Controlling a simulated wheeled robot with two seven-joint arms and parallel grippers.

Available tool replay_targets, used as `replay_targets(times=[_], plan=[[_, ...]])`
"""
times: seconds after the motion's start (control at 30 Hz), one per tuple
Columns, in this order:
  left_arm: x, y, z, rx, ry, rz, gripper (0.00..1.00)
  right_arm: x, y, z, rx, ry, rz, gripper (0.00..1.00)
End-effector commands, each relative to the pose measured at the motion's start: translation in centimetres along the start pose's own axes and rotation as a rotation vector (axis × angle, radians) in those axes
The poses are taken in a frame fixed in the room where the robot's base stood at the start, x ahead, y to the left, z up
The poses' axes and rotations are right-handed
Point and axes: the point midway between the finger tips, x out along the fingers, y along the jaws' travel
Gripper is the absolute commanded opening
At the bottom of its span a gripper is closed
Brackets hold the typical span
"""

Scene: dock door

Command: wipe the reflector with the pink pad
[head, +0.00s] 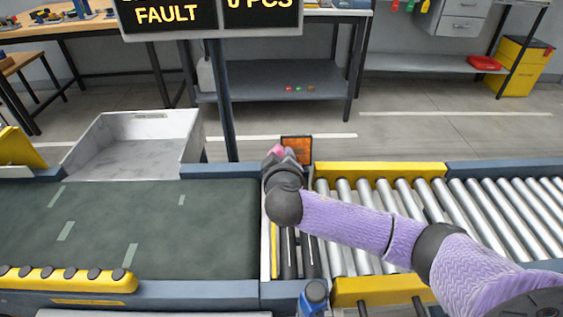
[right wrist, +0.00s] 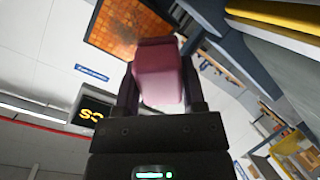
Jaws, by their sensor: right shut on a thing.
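The reflector (head: 296,149) is a small orange square in a dark frame at the far edge of the conveyor, between the belt and the rollers. It also shows at the top of the right wrist view (right wrist: 133,30), with brownish smudges on its face. My right gripper (head: 283,160) is shut on the pink pad (right wrist: 158,75), close in front of the reflector. The pad's top overlaps the reflector's lower edge in the wrist view; I cannot tell whether they touch. In the head view only a bit of the pad (head: 277,150) shows. My left gripper is not in view.
A green belt (head: 100,220) lies left and metal rollers (head: 480,200) lie right. A grey bin (head: 135,145) stands behind the belt. A sign on a post (head: 222,100) rises left of the reflector. A blue bottle-like object (head: 314,296) is at the near edge.

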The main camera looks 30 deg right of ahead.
Motion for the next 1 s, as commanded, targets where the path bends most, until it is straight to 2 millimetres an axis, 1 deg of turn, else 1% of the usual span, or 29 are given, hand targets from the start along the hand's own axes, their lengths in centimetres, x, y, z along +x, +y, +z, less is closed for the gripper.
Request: replay_targets(times=[0.63,0.73,0.9,1.0], plan=[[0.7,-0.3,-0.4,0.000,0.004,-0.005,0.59,1.2,0.0,0.1,0.000,-0.001,0.000,0.05],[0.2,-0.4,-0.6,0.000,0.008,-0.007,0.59,1.1,0.7,0.5,0.000,-0.002,0.001,0.05],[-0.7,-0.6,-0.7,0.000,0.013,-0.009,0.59,1.0,2.1,1.9,-0.001,-0.003,0.001,0.05],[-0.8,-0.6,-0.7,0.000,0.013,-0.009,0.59,1.0,2.5,2.4,0.000,-0.001,0.000,0.05]])
